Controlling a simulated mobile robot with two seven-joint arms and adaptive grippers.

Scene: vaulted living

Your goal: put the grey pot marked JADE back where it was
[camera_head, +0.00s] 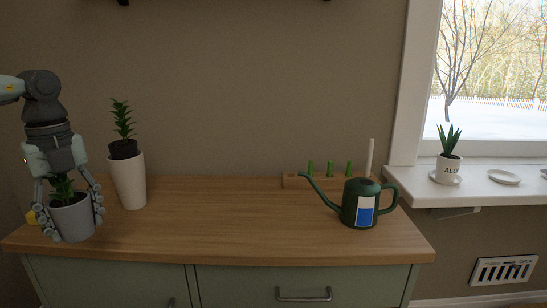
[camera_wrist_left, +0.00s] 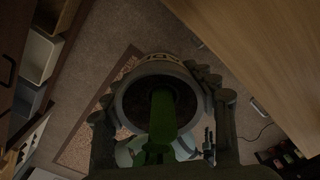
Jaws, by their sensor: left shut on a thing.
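My left gripper (camera_head: 76,218) is shut around the grey pot (camera_head: 72,222), which holds a green plant and looks upright at the left end of the cabinet. In the left wrist view the pot (camera_wrist_left: 122,103) sits between the fingers, with dark lettering partly showing on its side. That view shows floor beyond the pot and the wooden top to the right, so the pot looks held clear of the top. On the window sill an empty white saucer (camera_head: 504,177) lies right of the white ALOE pot (camera_head: 447,170). My right gripper is not in view.
A tall white pot with a plant (camera_head: 129,181) stands close right of my left gripper. The top's middle is clear. Another saucer (camera_head: 544,173) is cut off at right.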

